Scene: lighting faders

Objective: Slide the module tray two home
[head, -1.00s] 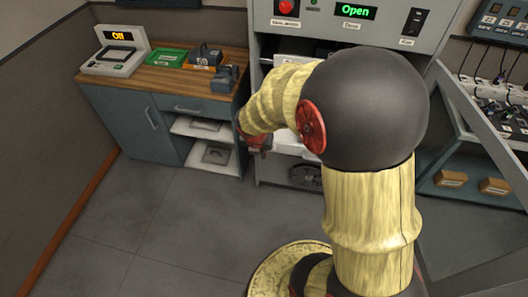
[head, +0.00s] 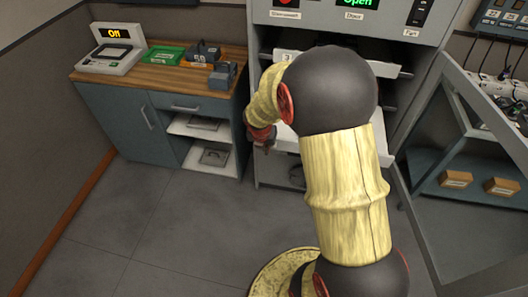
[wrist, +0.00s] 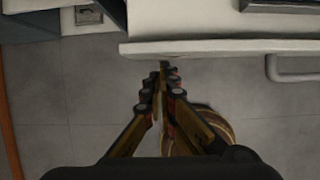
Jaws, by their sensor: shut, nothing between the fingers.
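A pale module tray (head: 384,151) sticks out of the rack's open bay, mostly hidden behind my arm. No number on it is readable, so I cannot confirm it is tray two. A higher tray (head: 285,56), labelled 3, shows above it. My gripper (head: 262,143) is at the left front of the lower tray. In the wrist view my gripper (wrist: 163,68) is shut and empty, its fingertips close to the front edge of a pale tray (wrist: 220,47). I cannot tell whether they touch it.
The grey rack (head: 340,12) has a lit sign reading Open. Its glazed door (head: 465,135) stands open at right. A blue-grey cabinet (head: 115,118) with a wooden top stands at left, its shelves (head: 203,127) facing the floor. The floor (head: 150,220) in front is clear.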

